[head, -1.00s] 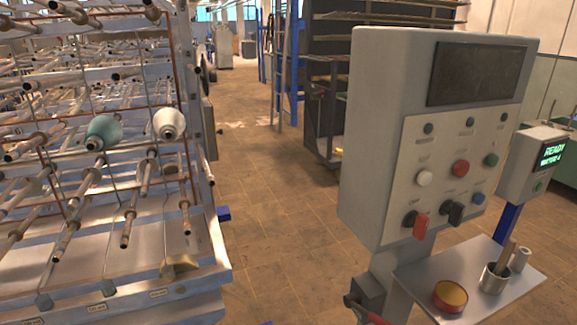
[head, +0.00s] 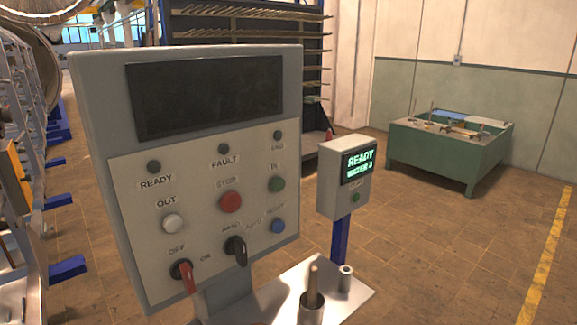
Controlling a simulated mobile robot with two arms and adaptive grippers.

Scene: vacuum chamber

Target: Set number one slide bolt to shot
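No slide bolt that I can make out shows in the head view now. A grey control cabinet (head: 90,130) fills the left middle. Its panel carries a red STOP button (head: 230,202), a white OUT button (head: 173,223), a green button (head: 277,184), a blue button (head: 278,227), a red-handled OFF/ON switch (head: 184,274) and a black selector switch (head: 236,249). Neither of my grippers is in view.
A small display box (head: 345,195) reading READY stands on a blue post to the right. A metal shelf (head: 345,289) holds a cup (head: 312,314). A green bench (head: 430,160) stands at the back right. Brown floor lies open at the right; racks line the left edge.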

